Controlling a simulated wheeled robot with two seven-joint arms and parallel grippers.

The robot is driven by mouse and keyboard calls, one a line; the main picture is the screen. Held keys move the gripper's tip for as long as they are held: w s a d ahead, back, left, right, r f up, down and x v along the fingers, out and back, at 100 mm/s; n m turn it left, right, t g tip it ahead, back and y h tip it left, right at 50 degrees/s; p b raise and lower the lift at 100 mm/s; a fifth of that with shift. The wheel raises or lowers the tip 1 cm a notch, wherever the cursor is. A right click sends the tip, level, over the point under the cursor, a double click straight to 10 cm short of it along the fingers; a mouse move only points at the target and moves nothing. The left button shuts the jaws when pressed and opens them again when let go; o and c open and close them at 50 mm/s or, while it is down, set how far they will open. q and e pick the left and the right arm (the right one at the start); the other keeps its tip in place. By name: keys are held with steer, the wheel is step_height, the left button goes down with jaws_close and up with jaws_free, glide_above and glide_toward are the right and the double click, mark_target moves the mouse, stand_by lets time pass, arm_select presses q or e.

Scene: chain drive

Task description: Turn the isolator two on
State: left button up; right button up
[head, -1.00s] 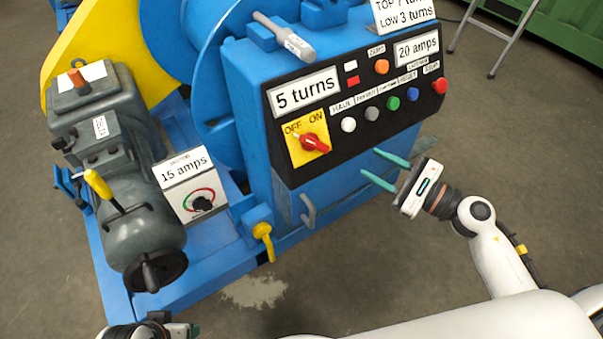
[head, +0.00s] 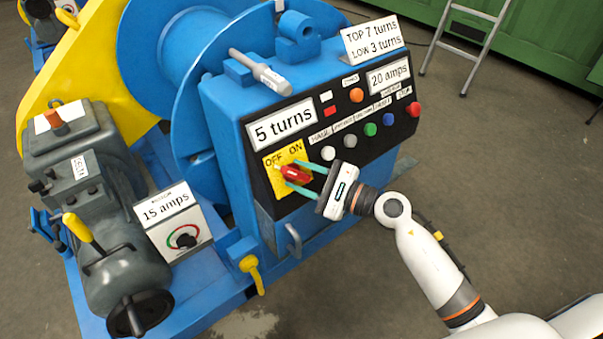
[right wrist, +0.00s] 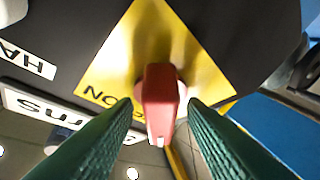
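The isolator is a red rotary knob (head: 296,174) on a yellow plate (head: 270,160) marked OFF and ON, on the black front panel of the blue winch. In the right wrist view the knob (right wrist: 160,92) stands between my green fingertips, with the ON label beside it and the other label mostly hidden. I cannot tell for sure which label the knob points to. My right gripper (head: 291,172) is open around the knob. A gap shows on each side in the right wrist view. My left gripper is out of view.
White, grey, green, blue and red buttons line the panel (head: 350,141) right of the knob. A dial box (head: 180,225) and a yellow lever (head: 251,270) are to the left.

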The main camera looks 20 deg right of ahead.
steer(key=shift+w+a, duration=0.1)
steer(key=shift+c, duration=0.6)
jaws_close()
